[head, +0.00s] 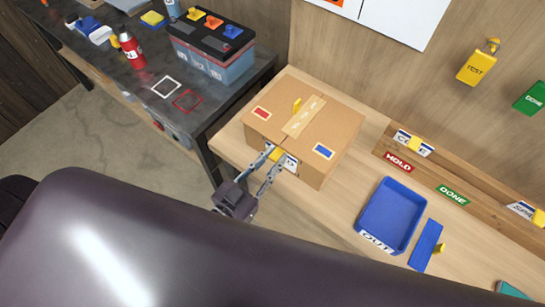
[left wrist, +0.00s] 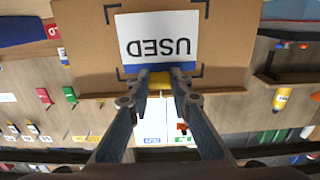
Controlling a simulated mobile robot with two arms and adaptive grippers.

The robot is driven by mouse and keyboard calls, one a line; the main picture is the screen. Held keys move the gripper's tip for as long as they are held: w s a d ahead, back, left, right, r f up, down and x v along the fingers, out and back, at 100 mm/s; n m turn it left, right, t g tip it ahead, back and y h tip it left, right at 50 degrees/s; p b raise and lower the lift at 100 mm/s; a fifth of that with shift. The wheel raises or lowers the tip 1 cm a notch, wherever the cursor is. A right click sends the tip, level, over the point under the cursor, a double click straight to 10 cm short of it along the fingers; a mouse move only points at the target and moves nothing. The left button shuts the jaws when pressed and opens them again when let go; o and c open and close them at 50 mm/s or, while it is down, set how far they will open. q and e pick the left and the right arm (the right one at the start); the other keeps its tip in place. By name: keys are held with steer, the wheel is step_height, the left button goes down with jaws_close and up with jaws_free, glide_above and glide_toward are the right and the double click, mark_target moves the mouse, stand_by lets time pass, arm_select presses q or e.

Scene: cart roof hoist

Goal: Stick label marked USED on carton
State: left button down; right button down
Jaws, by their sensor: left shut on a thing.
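The brown carton (head: 338,118) stands on the wooden bench, with tape, a yellow tab, and a red and a blue sticker on top. My left gripper (head: 274,157) is at its front face, shut on the yellow tab of a white label. In the left wrist view the label (left wrist: 158,36) reads USED, upside down there, with a blue edge by the tab (left wrist: 160,78). It lies over the carton face (left wrist: 232,45), framed by black corner marks. Whether it touches the carton cannot be told. My right gripper is out of view.
A blue OUT tray (head: 377,242) and a blue bar with a yellow tab (head: 426,246) lie right of the carton. A wooden label rack (head: 468,182) runs along the back. A dark table (head: 140,95) with a battery (head: 210,47) stands at left.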

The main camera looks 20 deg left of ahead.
arm_select(q)
steer(key=c, duration=1.7)
jaws_free()
steer(key=shift+w, duration=0.1)
steer(key=shift+o, duration=0.5)
steer(key=o, duration=0.4)
steer(key=p+v, duration=0.1)
steer(key=v, duration=0.6)
steer(key=shift+p, duration=0.3)
